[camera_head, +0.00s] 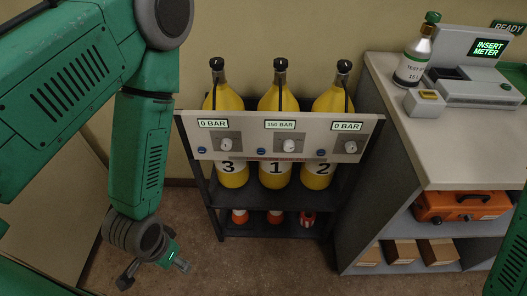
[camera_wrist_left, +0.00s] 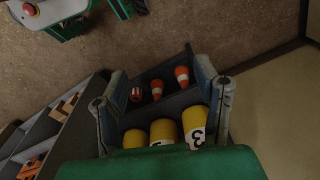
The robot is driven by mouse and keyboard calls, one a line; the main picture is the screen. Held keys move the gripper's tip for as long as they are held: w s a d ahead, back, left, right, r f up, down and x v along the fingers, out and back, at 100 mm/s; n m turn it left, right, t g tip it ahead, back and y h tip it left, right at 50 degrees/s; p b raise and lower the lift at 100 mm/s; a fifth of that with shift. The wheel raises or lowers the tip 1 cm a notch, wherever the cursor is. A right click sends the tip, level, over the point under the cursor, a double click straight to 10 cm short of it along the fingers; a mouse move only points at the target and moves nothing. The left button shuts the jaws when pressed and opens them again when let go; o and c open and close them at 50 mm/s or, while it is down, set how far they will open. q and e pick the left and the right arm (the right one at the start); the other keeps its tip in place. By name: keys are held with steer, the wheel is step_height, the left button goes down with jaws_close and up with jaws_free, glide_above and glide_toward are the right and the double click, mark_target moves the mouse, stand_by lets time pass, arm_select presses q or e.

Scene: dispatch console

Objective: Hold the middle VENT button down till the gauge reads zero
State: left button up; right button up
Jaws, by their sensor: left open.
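A pale panel (camera_head: 245,122) runs across the front of three yellow cylinders. Its middle gauge (camera_head: 280,125) reads 150 BAR; the left gauge (camera_head: 213,124) and right gauge (camera_head: 347,126) read 0 BAR. A small round blue button (camera_head: 262,152) sits below the middle gauge, left of a white knob (camera_head: 289,146); any VENT lettering is too small to read. My left gripper (camera_head: 156,272) is low at the left, below the panel and apart from it. In the left wrist view its fingers (camera_wrist_left: 163,112) are spread with nothing held. My right gripper is out of view.
The cylinders stand in a dark rack (camera_head: 262,230) with orange cones (camera_head: 240,217) on its lower shelf. At right, a counter (camera_head: 450,150) carries a test bottle (camera_head: 412,65) and a meter station (camera_head: 480,88). An orange case (camera_head: 460,206) lies below. Floor is free before the rack.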

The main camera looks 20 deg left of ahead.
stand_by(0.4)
arm_select(q)
jaws_close()
stand_by(1.1)
